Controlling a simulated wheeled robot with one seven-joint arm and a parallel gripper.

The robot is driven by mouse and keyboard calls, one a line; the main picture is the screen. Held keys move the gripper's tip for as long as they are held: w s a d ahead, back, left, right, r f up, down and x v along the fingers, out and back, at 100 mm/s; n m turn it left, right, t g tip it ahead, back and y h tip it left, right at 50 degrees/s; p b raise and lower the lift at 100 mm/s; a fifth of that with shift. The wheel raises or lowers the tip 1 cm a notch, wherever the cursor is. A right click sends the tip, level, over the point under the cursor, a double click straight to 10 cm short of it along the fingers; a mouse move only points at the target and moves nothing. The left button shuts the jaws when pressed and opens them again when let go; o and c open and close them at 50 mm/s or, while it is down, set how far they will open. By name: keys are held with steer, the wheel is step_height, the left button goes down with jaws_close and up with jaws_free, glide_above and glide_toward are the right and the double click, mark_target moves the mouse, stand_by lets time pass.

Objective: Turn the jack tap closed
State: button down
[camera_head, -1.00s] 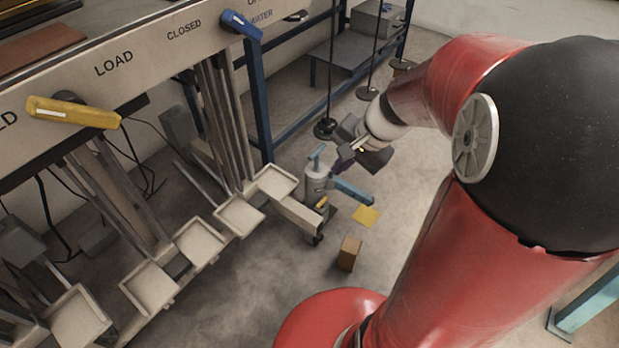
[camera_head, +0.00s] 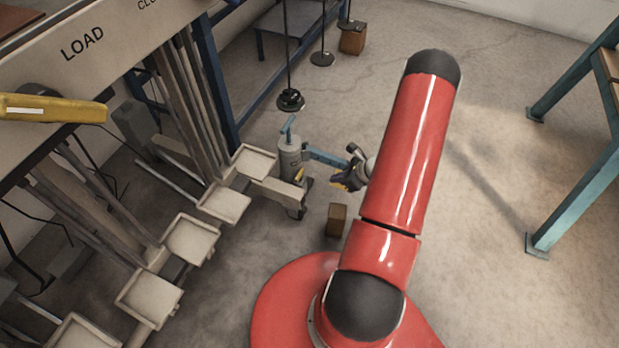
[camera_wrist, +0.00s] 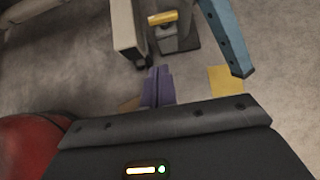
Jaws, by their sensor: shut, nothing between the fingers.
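The jack (camera_head: 290,160) is an upright grey cylinder on the floor with a blue T-shaped handle on top. Its blue lever bar (camera_head: 326,156) sticks out to the right, and it also shows in the wrist view (camera_wrist: 224,32). The yellow tap (camera_head: 300,175) sits low on the jack's near side. It shows at the top of the wrist view (camera_wrist: 163,18), lying roughly crosswise above a dark base. My gripper (camera_head: 337,186) is right of the jack, apart from the tap. Its purple fingers (camera_wrist: 158,74) are together and empty, below the tap in the wrist view.
A brown block (camera_head: 337,220) stands on the floor near my gripper. A yellow square (camera_wrist: 227,80) lies on the floor. A row of pale trays (camera_head: 225,203) runs along the left. Open floor lies to the right.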

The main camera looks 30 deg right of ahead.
mark_target(298, 181)
steer(key=w+a+r+x, duration=0.1)
steer(key=r+x, duration=0.1)
steer(key=x, duration=1)
steer(key=shift+w+a+f, duration=0.2)
steer(key=shift+w, duration=0.3)
steer(key=shift+a+f+b, duration=0.15)
steer(key=shift+a+b, duration=0.6)
steer(key=shift+b, duration=1.1)
steer(key=shift+a+b, duration=0.1)
steer(key=shift+b, duration=0.2)
steer(key=shift+w+a+b, duration=0.1)
steer(key=shift+a+b, duration=0.4)
steer(key=shift+b, duration=0.7)
steer(key=shift+w+a+b, duration=0.15)
steer(key=shift+a+b, duration=0.1)
steer(key=shift+b, duration=0.25)
steer(key=shift+d, duration=0.15)
